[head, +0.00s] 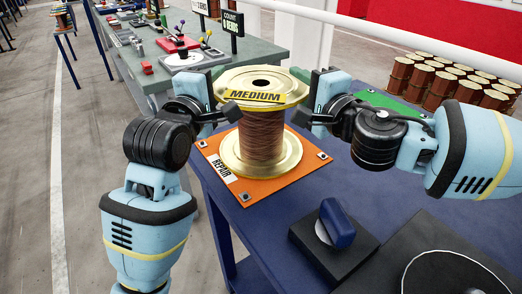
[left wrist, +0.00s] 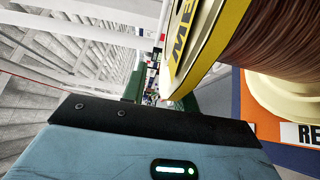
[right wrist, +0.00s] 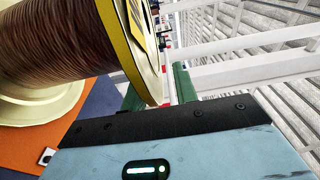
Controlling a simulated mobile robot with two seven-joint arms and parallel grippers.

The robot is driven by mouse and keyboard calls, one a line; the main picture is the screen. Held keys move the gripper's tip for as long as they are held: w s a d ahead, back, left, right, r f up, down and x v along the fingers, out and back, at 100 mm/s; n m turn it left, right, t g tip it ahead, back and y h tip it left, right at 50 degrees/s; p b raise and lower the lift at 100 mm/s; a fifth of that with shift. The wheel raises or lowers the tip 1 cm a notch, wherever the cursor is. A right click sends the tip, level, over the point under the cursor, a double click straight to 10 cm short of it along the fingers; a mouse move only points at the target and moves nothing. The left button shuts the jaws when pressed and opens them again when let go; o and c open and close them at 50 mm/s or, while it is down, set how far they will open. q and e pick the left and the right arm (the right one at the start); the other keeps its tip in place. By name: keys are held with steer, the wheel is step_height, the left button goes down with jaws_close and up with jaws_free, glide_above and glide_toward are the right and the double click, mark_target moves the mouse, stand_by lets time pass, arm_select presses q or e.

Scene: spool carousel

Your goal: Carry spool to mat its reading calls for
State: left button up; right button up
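The spool (head: 262,135) has cream-gold flanges, reddish-brown winding and a yellow MEDIUM label. It stands upright, and its lower flange appears to rest on the orange mat (head: 244,197) marked REPAIR. My left gripper (head: 218,88) is at the left of the upper flange, my right gripper (head: 303,84) at its right. In the left wrist view the spool (left wrist: 262,35) has its rim between green fingers, with a visible gap. In the right wrist view the spool (right wrist: 62,45) shows the same. Both grippers look open around the rim. The display (head: 232,22) reads COUNT and a number of BENDS, digit unclear.
The blue table (head: 280,225) carries a black box with a blue handle (head: 338,222) and a dark plate with a white circle at front right. A green mat (head: 375,100) lies behind my right arm. A grey-green bench with tools stands behind. Several brown drums stand far right.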

arm_select(q)
steer(key=shift+w+f, duration=0.1)
steer(key=shift+f, duration=0.05)
arm_select(e)
steer(key=shift+w+f, duration=0.1)
steer(key=shift+f, duration=0.05)
arm_select(q)
steer(key=v, duration=1.2)
arm_select(e)
steer(key=v, duration=1.2)
steer(key=shift+d, duration=0.1)
